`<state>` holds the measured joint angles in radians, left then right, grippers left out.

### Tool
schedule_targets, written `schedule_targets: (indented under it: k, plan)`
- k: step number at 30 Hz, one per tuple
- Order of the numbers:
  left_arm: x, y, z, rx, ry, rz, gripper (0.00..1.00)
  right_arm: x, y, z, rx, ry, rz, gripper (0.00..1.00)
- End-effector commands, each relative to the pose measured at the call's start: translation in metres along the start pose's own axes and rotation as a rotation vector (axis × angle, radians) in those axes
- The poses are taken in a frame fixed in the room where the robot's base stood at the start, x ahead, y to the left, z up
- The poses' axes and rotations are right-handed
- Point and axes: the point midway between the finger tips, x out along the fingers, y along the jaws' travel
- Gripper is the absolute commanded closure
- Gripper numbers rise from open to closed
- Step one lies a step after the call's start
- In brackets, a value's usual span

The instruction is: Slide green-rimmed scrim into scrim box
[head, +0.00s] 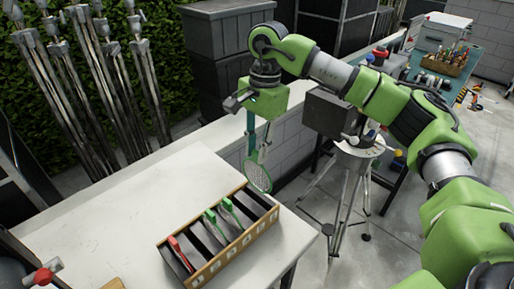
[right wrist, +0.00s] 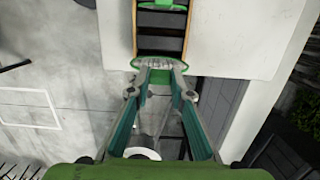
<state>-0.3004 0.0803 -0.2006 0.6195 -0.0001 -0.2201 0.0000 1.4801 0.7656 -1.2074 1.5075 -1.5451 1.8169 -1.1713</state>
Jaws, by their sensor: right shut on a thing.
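The green-rimmed scrim (head: 258,177) has an oval mesh and hangs down from my right gripper (head: 256,146), which is shut on it. The scrim is beside the right end of the scrim box (head: 213,266) in the head view; I cannot tell whether they touch. In the right wrist view the fingers (right wrist: 160,72) meet on the scrim (right wrist: 158,63), whose mesh overlaps the near end of the box (right wrist: 137,30). The box is a wooden tray with dark slots. It holds one red-rimmed scrim (head: 181,253) and two green ones (head: 212,219). My left gripper is not in view.
The box stands on a white table (head: 110,215), near its right edge, with free room to its left. A tripod (head: 352,170) with a dark unit stands beyond the table. A workbench with tools and a wooden crate (head: 443,62) is at the back right.

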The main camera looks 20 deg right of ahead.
Motion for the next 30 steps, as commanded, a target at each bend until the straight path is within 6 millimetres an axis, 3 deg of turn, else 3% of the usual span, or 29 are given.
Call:
schedule_targets:
  k: [30]
  plan:
    - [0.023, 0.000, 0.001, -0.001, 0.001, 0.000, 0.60, 0.031, 0.000, -0.004, 0.000, 0.000, 0.000, 1.00]
